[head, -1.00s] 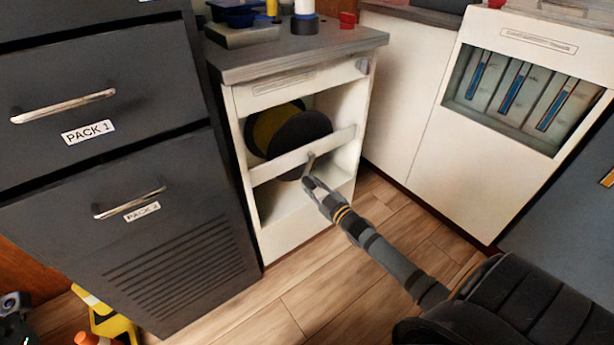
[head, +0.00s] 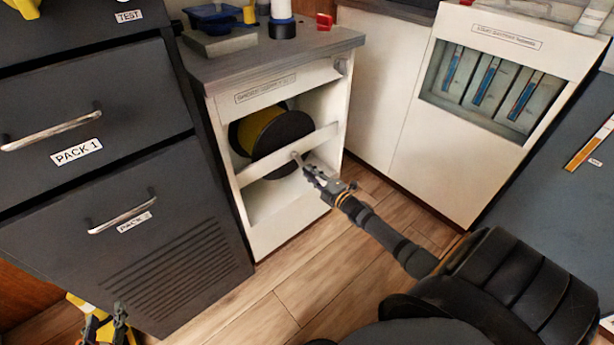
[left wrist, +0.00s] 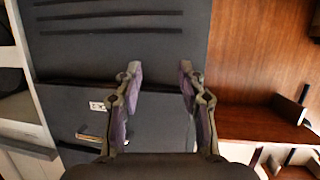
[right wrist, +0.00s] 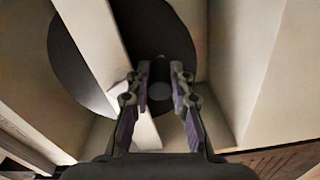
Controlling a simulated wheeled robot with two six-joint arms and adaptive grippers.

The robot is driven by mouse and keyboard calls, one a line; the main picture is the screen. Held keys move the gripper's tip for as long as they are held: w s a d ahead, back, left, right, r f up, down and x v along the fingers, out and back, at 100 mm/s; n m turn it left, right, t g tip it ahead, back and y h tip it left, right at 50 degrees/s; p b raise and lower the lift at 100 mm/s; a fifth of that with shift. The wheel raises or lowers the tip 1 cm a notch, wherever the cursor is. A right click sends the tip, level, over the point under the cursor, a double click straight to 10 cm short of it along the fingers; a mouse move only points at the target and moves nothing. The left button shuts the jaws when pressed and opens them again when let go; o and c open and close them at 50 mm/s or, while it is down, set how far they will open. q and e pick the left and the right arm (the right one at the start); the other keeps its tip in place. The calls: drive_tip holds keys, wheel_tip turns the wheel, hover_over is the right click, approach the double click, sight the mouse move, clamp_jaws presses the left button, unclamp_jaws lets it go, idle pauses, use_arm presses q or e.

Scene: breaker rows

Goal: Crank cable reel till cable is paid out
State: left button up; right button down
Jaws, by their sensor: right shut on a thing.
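The cable reel, with a yellow drum (head: 256,128) and a black round flange (head: 286,138), sits inside an open white cabinet (head: 240,200), behind a white crossbar. The flange also shows in the right wrist view (right wrist: 165,30). A small crank handle (head: 296,157) sticks out in front of the crossbar. My right gripper (head: 308,169) is shut on it; in the right wrist view the round grip (right wrist: 160,91) lies between the fingers (right wrist: 160,68). My left gripper (head: 107,322) is low at the left, open and empty in the left wrist view (left wrist: 159,68).
Dark drawers (head: 100,140) with metal handles stand close left of the cabinet. Trays and a spool stand on the grey cabinet top (head: 280,55). A white panel with blue-marked slots (head: 490,85) is at the right. The wooden floor (head: 310,260) in front is clear.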

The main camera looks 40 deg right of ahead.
use_arm(q)
drive_tip(key=s+f+g+p, duration=0.4)
drive_tip(key=s+f+g, duration=0.6)
drive_tip(key=s, duration=0.5)
drive_tip(key=shift+d+f+g+p, duration=0.2)
drive_tip(key=shift+f+g+p, duration=0.2)
drive_tip(key=shift+f, duration=0.65)
use_arm(e)
drive_tip(key=shift+w+d+r+n, duration=0.1)
drive_tip(key=shift+d+r+n, duration=0.8)
drive_tip(key=shift+n, duration=0.95)
drive_tip(key=shift+w+d+r+n, duration=0.1)
drive_tip(key=shift+d+r+n, duration=0.8)
drive_tip(key=shift+n, duration=1)
drive_tip(key=shift+d+r+n, duration=0.6)
drive_tip(key=shift+r+n, duration=0.55)
drive_tip(key=shift+n, duration=0.7)
use_arm(q)
drive_tip(key=shift+s, duration=0.1)
use_arm(e)
drive_tip(key=c, duration=1.2)
unclamp_jaws()
use_arm(q)
drive_tip(key=shift+r, duration=0.1)
use_arm(e)
drive_tip(key=shift+s, duration=0.15)
